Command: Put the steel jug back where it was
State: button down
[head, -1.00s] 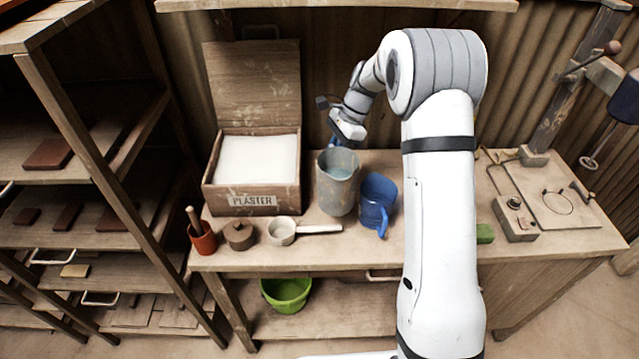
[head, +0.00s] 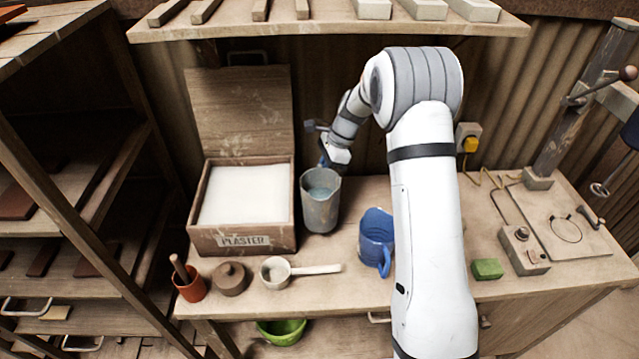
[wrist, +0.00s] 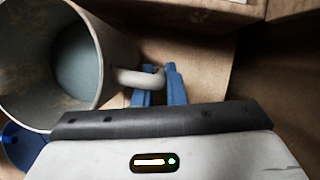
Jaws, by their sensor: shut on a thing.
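The steel jug (head: 320,212) is grey and stained, upright, with something pale blue-grey inside. It is between the plaster box and the blue jug. In the wrist view the jug (wrist: 112,50) fills the upper left, its handle pointing right. My gripper (wrist: 160,80) is shut on that handle with its blue fingers. In the head view my gripper (head: 327,158) is behind the jug, its fingertips mostly hidden. I cannot tell whether the jug's base touches the bench.
The plaster box (head: 246,238) stands close on the left, lid open. The blue jug (head: 374,236) stands to the right. A ladle (head: 300,269), a lidded pot (head: 231,278) and a red pot (head: 191,287) line the front. A shelf (head: 330,25) hangs above. A green block (head: 487,269) lies right.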

aim_at(322, 183)
jog(key=shift+f+p, duration=0.4)
jog(key=shift+f, duration=1.4)
jog(key=shift+s, duration=0.1)
jog(key=shift+f, duration=0.15)
jog(key=c, duration=1.5)
grip_release()
